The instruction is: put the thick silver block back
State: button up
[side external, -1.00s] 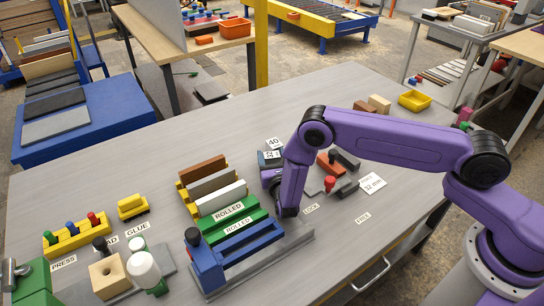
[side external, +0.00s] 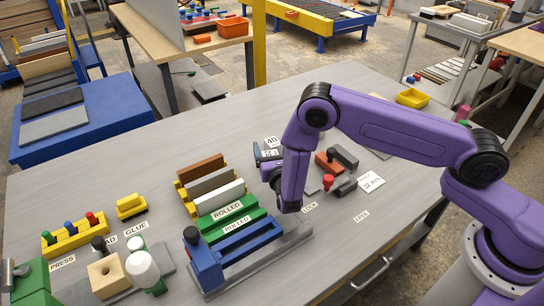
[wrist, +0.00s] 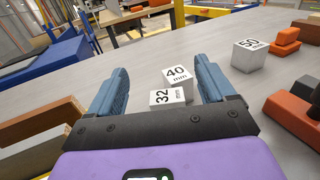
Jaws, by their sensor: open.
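No block stands out for certain as the thick silver one. A grey bar (side external: 211,183) lies in the yellow rack between a brown bar (side external: 201,168) and a white bar (side external: 219,197). My gripper (wrist: 160,86) is open and empty, its two blue-grey fingers spread wide. In the side view my gripper (side external: 262,158) is held low near the table's middle, partly hidden by my arm. In the wrist view, pale cubes marked 32 mm (wrist: 167,96) and 40 mm (wrist: 177,77) appear between the fingers, beyond the tips. A 50 mm cube (wrist: 249,56) stands to the right.
Green "ROLLED" bars (side external: 231,215) and a blue fixture (side external: 238,252) lie left of my arm. Red-brown and dark blocks (side external: 343,157) and a red-knobbed piece (side external: 328,182) lie to its right.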

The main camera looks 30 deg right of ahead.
jog(key=s+d+r+m+g+h, duration=0.4)
jog(key=s+d+r+m+g, duration=0.5)
jog(key=s+r+m, duration=0.3)
jog(key=s+r+m+g+y, duration=0.2)
jog(key=s+y, duration=0.3)
jog(key=s, duration=0.9)
jog(key=s+r+m+g+y, duration=0.3)
jog(key=s+m+g+y, duration=0.2)
jog(key=s, duration=0.9)
jog(key=shift+y, duration=0.6)
